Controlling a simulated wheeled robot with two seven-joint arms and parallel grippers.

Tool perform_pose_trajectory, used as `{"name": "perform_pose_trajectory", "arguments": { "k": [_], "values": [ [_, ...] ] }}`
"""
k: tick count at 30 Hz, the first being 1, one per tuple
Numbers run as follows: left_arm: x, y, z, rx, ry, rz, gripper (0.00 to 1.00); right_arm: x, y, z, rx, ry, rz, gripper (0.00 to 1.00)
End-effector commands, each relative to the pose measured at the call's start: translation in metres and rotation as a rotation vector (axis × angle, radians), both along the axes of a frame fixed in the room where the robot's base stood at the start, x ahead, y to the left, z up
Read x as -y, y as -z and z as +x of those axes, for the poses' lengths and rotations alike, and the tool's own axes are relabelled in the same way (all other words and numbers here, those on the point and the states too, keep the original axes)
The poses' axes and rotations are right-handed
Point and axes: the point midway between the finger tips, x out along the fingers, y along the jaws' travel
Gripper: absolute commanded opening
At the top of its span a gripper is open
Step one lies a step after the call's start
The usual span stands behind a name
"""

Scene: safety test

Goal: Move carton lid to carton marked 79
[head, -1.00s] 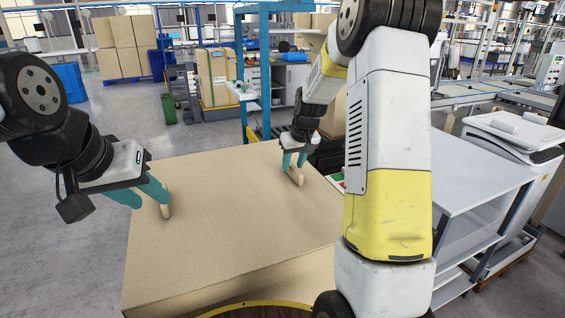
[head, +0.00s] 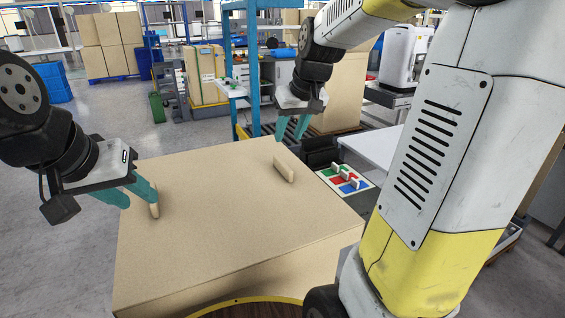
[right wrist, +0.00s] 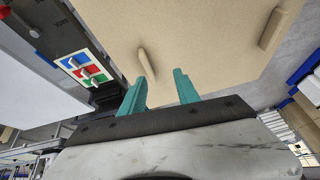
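The carton lid is a wide tan slab (head: 215,215) with one raised handle near each side. The left handle (head: 154,203) is partly hidden by my left gripper. My left gripper (head: 128,192) has its teal fingers spread, close beside that handle; contact is unclear. My right gripper (head: 291,128) is open and empty, above and behind the right handle (head: 284,169). In the right wrist view the right handle (right wrist: 147,63) lies free beyond the open fingers (right wrist: 160,92). I see no number 79 on any carton.
A panel with green, red and blue blocks (head: 345,179) stands right of the lid by a pale table top (head: 368,148). A blue frame (head: 253,75) rises behind. Stacked cartons (head: 108,45) stand far back left. Open floor lies to the left.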

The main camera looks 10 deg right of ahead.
Motion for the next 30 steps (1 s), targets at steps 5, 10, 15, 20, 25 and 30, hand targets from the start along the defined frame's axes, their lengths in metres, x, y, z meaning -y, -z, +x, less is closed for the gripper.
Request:
{"name": "perform_pose_trajectory", "arguments": {
  "k": [5,10,15,20,25,30],
  "values": [
    [0.0,0.0,0.0,0.0,0.0,0.0,0.36,-0.017,-0.018,-0.077,0.039,0.023,0.045,0.38],
    [0.0,0.0,0.0,0.0,0.0,0.0,0.36,-0.029,-0.016,-0.141,0.069,0.046,0.079,0.38],
    [0.0,0.0,0.0,0.0,0.0,0.0,0.36,-0.036,-0.006,-0.181,0.086,0.061,0.1,0.38],
    [0.0,0.0,0.0,0.0,0.0,0.0,0.36,-0.039,-0.001,-0.195,0.09,0.067,0.108,0.38],
    [0.0,0.0,0.0,0.0,0.0,0.0,0.36,-0.039,0.0,-0.196,0.09,0.068,0.109,0.38],
    [0.0,0.0,0.0,0.0,0.0,0.0,0.36,-0.039,-0.001,-0.195,0.09,0.068,0.109,0.38]
  ]
}}
